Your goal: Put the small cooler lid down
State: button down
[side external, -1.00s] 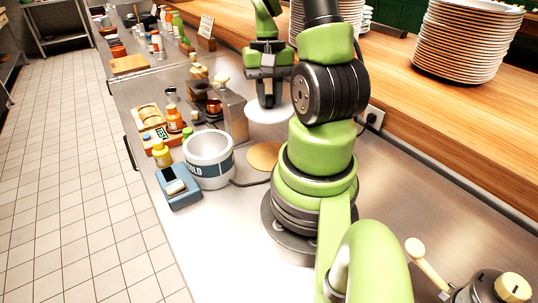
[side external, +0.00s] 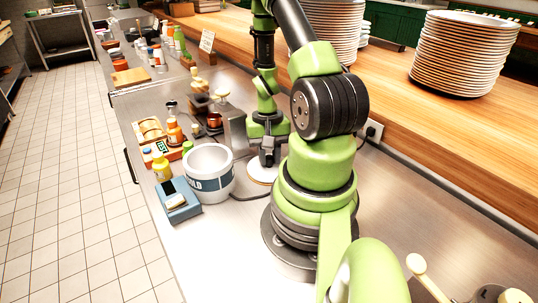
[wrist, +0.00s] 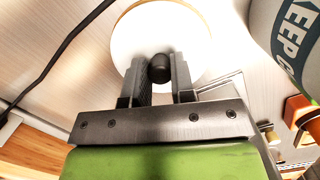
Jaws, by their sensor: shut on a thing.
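The small cooler lid (side external: 262,171) is a white disc with a dark knob, and it also fills the top middle of the wrist view (wrist: 135,45). My gripper (side external: 267,157) points down and is shut on the lid's knob (wrist: 160,68), with one finger on each side. The lid is level, low over a round tan mat (side external: 262,183), whose edge shows around it. I cannot tell whether the lid touches the mat. The white cooler (side external: 208,158) with a blue lettered band stands just left of the lid. Its wall is also at the upper right of the wrist view (wrist: 285,35).
A metal dispenser (side external: 232,130) stands close behind the lid. A dark cable (wrist: 65,55) runs beside the mat. The steel counter in front is clear.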

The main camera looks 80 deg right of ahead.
jog(key=shift+f, duration=0.15)
jog(key=c, duration=1)
grip_release()
jog(key=shift+o, duration=0.2)
jog(key=w+a+r+n+t+h, duration=0.1)
jog(key=w+r, duration=0.1)
jog(key=r, duration=0.7)
jog(key=w+a+r+n, duration=0.1)
jog(key=w+r, duration=0.2)
jog(key=r, duration=0.5)
jog(key=s+a+r+n+t, duration=0.1)
jog(key=a+r+n+t, duration=0.2)
jog(key=a+r, duration=0.3)
jog(key=a+r+n+t+y, duration=0.1)
jog(key=a+r+n+t, duration=0.3)
jog(key=a, duration=0.9)
notch_tip(320, 180, up, 2)
jog(key=shift+s+r, duration=0.15)
jog(key=shift+s, duration=0.2)
